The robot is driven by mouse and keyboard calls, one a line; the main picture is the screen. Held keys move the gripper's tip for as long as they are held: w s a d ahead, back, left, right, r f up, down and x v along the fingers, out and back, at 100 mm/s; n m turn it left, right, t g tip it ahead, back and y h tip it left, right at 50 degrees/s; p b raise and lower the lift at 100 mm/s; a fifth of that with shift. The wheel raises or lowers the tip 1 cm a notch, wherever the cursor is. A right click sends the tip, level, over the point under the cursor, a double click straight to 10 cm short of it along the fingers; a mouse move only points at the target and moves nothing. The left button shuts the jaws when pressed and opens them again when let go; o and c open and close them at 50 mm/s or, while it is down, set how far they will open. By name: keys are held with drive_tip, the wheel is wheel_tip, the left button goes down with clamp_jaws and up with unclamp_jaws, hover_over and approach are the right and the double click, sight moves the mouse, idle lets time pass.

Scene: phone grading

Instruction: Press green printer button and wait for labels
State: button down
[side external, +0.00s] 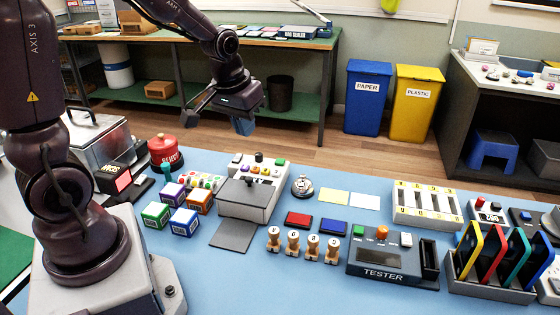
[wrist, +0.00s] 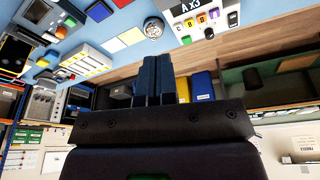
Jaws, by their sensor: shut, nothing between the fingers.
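The label printer (side external: 252,198) is a white and grey box near the back edge of the blue table, with several coloured buttons on its top. The green button (side external: 280,162) is at its back right corner. In the wrist view the printer's display (wrist: 187,8) reads "A X3", and a green button (wrist: 187,40) shows beside it. My gripper (side external: 243,127) is raised in the air above and behind the printer, apart from it. Its dark blue fingers are together and empty, also in the wrist view (wrist: 160,62). The grey plate (side external: 232,234) before the printer looks bare.
A silver bell (side external: 302,186) stands right of the printer, with red (side external: 298,219) and blue (side external: 333,226) pads nearby. Several wooden stamps (side external: 293,242) stand in front. Coloured cubes (side external: 184,222) are at left. A tester (side external: 384,262) and phone rack (side external: 490,288) are at right.

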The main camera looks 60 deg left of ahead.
drive_tip(key=w+a+f+n+t+y, duration=0.2)
drive_tip(key=w+a+f+n, duration=0.4)
drive_tip(key=w+a+f, duration=0.45)
wheel_tip(320, 180, up, 2)
drive_tip(key=n+t+y, duration=0.1)
drive_tip(key=n+t, duration=0.2)
hover_over(278, 160)
drive_tip(key=shift+r, duration=0.1)
drive_tip(key=shift+f, duration=4.45)
drive_tip(key=shift+f, duration=0.15)
drive_tip(key=shift+f, duration=0.25)
